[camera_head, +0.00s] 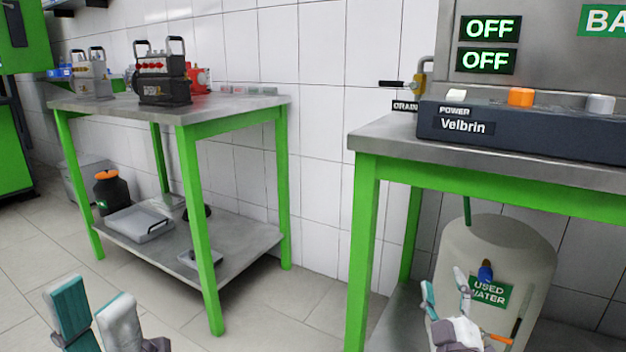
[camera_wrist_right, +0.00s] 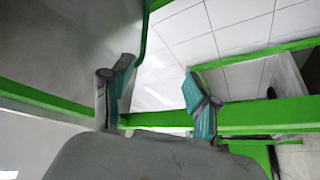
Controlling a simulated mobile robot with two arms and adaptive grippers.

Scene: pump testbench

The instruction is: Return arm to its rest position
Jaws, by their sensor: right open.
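My left gripper (camera_head: 93,300) shows at the lower left of the head view, over the floor. Its two fingers stand apart with nothing between them. My right gripper (camera_head: 445,288) is in front of the grey used-water tank (camera_head: 500,250) under the right bench. In the right wrist view my right gripper (camera_wrist_right: 155,85) is open and empty, with a green bench rail close behind its fingers. I cannot tell whether it touches anything. Most of both arms is out of view.
The right bench (camera_head: 395,130) carries a dark control panel (camera_head: 520,135) with buttons. Its green legs and rail stand close to my right gripper.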

